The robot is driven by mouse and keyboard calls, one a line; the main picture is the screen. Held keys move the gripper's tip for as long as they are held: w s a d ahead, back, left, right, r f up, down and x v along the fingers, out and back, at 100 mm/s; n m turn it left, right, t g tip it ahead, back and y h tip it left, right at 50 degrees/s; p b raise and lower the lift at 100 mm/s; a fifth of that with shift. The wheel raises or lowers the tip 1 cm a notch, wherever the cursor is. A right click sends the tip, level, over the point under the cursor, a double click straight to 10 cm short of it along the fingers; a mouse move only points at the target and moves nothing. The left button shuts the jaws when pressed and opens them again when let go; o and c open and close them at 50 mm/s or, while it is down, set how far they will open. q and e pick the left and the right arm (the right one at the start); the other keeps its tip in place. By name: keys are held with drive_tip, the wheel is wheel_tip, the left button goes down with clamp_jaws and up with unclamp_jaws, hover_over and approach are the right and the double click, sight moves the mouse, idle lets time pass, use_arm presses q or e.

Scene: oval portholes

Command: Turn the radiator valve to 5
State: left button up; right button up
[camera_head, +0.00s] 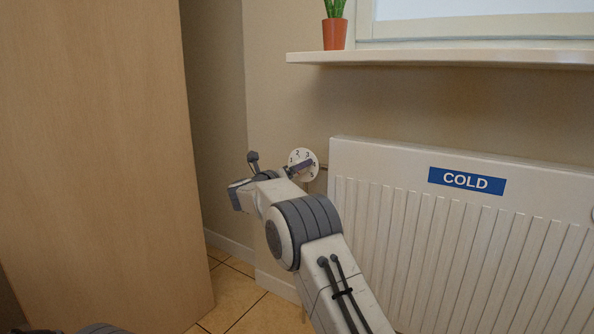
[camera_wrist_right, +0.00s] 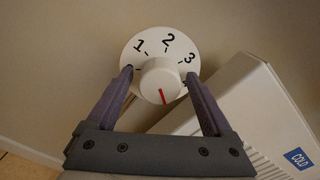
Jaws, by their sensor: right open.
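The radiator valve is a white round dial (camera_head: 304,157) with black numerals, on the wall at the radiator's left end. In the right wrist view, the dial plate (camera_wrist_right: 150,45) shows 1, 2 and 3 along its upper part. Its lower part is hidden by the knob and my gripper. The white round knob (camera_wrist_right: 158,72) carries a red line at its lower side, pointing down in that view, away from the visible numerals. My right gripper (camera_wrist_right: 160,76) is open, with one finger on each side of the knob. Whether the fingers touch it is unclear. My left gripper is out of view.
The white radiator (camera_head: 440,230) with a blue COLD sign (camera_head: 466,181) stands right of the valve. A windowsill (camera_head: 440,58) with a potted cactus (camera_head: 335,30) is above. A tall wooden panel (camera_head: 95,160) stands at left. Tiled floor (camera_head: 245,300) shows below.

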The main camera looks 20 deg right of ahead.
drive_tip(key=p+v, duration=0.3)
drive_tip(key=v, duration=0.7)
drive_tip(key=shift+s, duration=0.2)
drive_tip(key=shift+a, duration=0.15)
